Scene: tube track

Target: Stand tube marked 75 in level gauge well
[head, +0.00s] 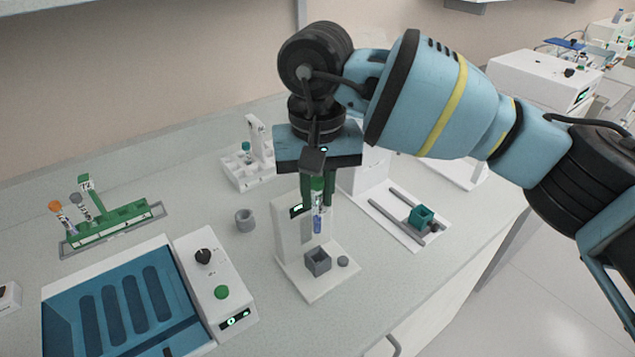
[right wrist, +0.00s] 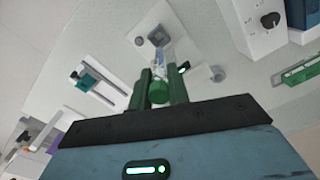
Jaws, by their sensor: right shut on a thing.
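My right gripper (head: 317,188) is shut on a tube (head: 318,222) with a green cap and a blue lower part. The tube hangs upright above the level gauge, and its marking cannot be read. The level gauge is a white stand with a small display, and its grey square well (head: 318,261) sits on the base below the tube. In the right wrist view the green cap (right wrist: 158,92) lies between the green fingers, and the well (right wrist: 159,36) shows beyond the tube. The tube's lower end is apart from the well in the head view. My left gripper is not in view.
A green rack (head: 120,222) with several tubes stands at the left. A blue-topped device (head: 120,300) with a knob panel is at the front left. A grey cup (head: 245,219) stands left of the gauge. A white rack (head: 240,172) is behind; a railed slide with a teal block (head: 421,215) is right.

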